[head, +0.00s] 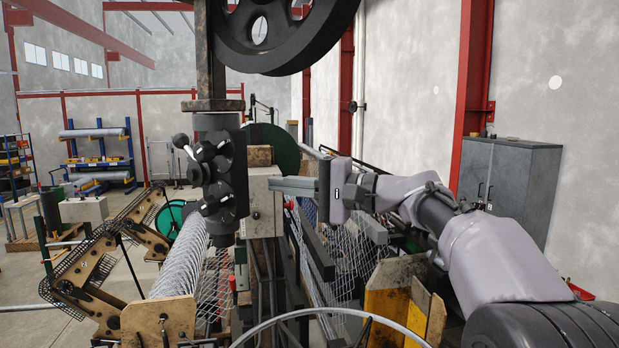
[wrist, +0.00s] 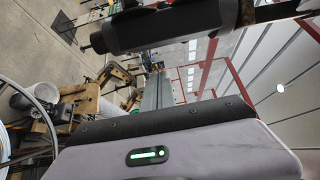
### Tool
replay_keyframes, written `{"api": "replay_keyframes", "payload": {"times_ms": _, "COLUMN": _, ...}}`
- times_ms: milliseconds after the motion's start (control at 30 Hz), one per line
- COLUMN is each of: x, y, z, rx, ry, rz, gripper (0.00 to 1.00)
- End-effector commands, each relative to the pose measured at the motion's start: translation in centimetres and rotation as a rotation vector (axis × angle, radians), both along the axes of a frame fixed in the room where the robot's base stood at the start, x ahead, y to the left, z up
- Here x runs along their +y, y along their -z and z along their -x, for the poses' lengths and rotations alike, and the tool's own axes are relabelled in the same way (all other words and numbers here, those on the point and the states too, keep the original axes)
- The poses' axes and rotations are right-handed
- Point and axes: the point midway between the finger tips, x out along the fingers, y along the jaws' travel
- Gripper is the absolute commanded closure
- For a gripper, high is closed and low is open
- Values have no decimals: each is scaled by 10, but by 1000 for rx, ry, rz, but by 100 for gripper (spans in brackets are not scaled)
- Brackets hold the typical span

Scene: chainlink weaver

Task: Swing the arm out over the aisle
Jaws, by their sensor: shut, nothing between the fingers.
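My arm comes in from the right in the head view, and my gripper (head: 272,183) points left across the middle of the picture. Its grey fingers are together with nothing between them. The fingertips appear close to a pale box on the weaving machine (head: 262,205); I cannot tell whether they touch. In the wrist view my gripper (wrist: 158,78) also shows as a narrow grey bar. A dark cylinder of the machine (wrist: 160,28) crosses the top of that view. Open concrete floor (head: 22,278) shows at the far left; I cannot tell which strip is the aisle.
A large black wheel (head: 285,30) hangs above the machine. Woven wire mesh (head: 335,275) runs below my arm, beside a yellow worn guard (head: 387,303). A grey cabinet (head: 515,180) stands by the right wall. A blue rack (head: 98,155) stands at the back left.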

Motion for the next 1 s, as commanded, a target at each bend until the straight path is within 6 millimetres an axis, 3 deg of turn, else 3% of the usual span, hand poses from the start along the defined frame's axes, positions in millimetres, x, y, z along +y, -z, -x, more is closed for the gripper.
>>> {"api": "replay_keyframes", "payload": {"times_ms": 233, "x": 18, "y": -1, "z": 30, "rx": 0, "ry": -1, "rz": 0, "gripper": 100}}
{"api": "replay_keyframes", "payload": {"times_ms": 767, "x": 24, "y": 1, "z": 38, "rx": -1, "ry": -7, "rz": 0, "gripper": 100}}
{"api": "replay_keyframes", "payload": {"times_ms": 867, "x": 31, "y": 3, "z": 49, "rx": -2, "ry": -23, "rz": 1, "gripper": 100}}
{"api": "replay_keyframes", "payload": {"times_ms": 1000, "x": 51, "y": 5, "z": 78, "rx": -2, "ry": -68, "rz": 0, "gripper": 100}}
